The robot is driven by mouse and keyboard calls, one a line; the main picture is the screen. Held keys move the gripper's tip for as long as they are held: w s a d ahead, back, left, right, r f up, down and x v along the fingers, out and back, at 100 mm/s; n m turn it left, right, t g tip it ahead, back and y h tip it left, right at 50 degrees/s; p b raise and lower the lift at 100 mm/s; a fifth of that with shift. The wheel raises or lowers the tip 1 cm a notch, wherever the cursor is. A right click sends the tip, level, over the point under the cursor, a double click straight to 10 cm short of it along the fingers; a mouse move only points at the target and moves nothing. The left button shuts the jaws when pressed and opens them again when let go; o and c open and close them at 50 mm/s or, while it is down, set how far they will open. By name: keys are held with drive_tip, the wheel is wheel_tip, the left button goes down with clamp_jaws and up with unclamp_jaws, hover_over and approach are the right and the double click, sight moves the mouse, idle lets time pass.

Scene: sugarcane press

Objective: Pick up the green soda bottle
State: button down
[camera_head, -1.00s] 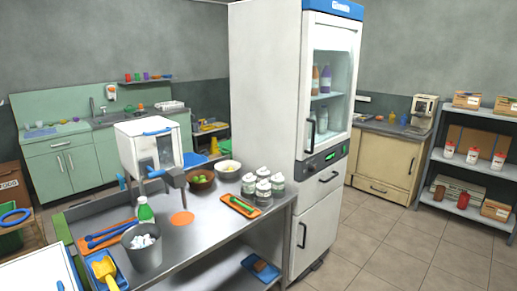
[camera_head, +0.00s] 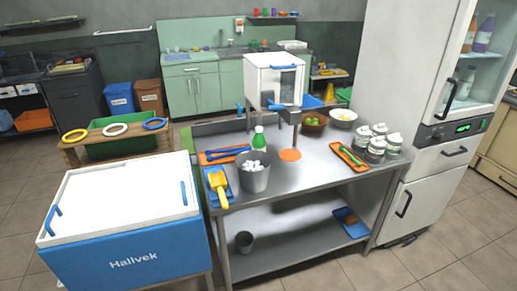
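The green soda bottle (camera_head: 259,139) has a white cap and stands upright on the steel table (camera_head: 325,176). It is behind the grey bucket (camera_head: 254,179) of white pieces, which hides its lower part. The white press machine (camera_head: 274,80) stands just behind and to the right of the bottle. My gripper does not show in the view.
A yellow scoop on a blue tray (camera_head: 218,188) lies left of the bucket. Jars (camera_head: 376,149) and an orange tray (camera_head: 349,157) stand at the right. A blue cooler with white lid (camera_head: 123,203) stands front left. A tall fridge (camera_head: 420,80) stands right. Floor is clear at front right.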

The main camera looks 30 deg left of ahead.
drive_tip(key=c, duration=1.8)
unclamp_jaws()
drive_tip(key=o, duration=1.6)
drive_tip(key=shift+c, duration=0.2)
